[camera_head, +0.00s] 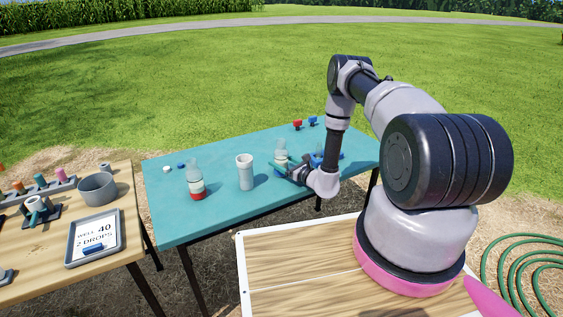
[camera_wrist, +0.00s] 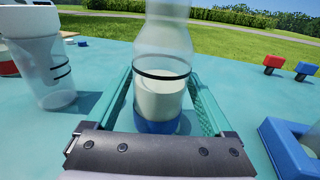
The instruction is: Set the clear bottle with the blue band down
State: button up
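The clear bottle with the blue band (camera_wrist: 160,88) stands upright between the teal fingers of my gripper (camera_wrist: 162,85) in the wrist view. It holds pale liquid, has a dark ring, and its blue band is low down.
A white cup (camera_head: 245,173) and a red-banded bottle (camera_head: 195,179) stand to the left. A blue frame (camera_wrist: 292,150) lies close on the right. Red (camera_wrist: 273,62) and blue (camera_wrist: 305,70) pieces stand farther back. The front of the table is clear.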

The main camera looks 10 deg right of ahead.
jog(key=shift+r, duration=0.2)
jog(key=v, duration=1.2)
jog(key=w+a+r+n+g+y, duration=0.1)
jog(key=a+r+n+g+y, duration=0.25)
jog(key=r, duration=0.55)
jog(key=a+r+n+g+y, duration=0.3)
jog(key=r+n, duration=0.2)
jog(key=r, duration=0.4)
jog(key=s+a+r+n+g+h, duration=0.1)
jog(key=s+a+r+n+g, duration=0.1)
jog(key=s+r+n+g, duration=0.35)
jog(key=s+a+r+n+g, duration=0.2)
jog(key=a+r, duration=0.1)
jog(key=r, duration=0.6)
jog(key=shift+s+d+r+n+t+h, duration=1.05)
jog(key=shift+s+d+r+n+h, duration=0.85)
jog(key=shift+s+r, duration=1.5)
jog(key=shift+s+d+r+n+t+h, duration=1.25)
jog(key=shift+s+r+h, duration=1.3)
jog(key=shift+s+r, duration=0.85)
jog(key=shift+s+d+r+n+t+h, duration=0.8)
jog(key=shift+s+d+r+n+h, duration=0.95)
jog(key=shift+s+r, duration=1.65)
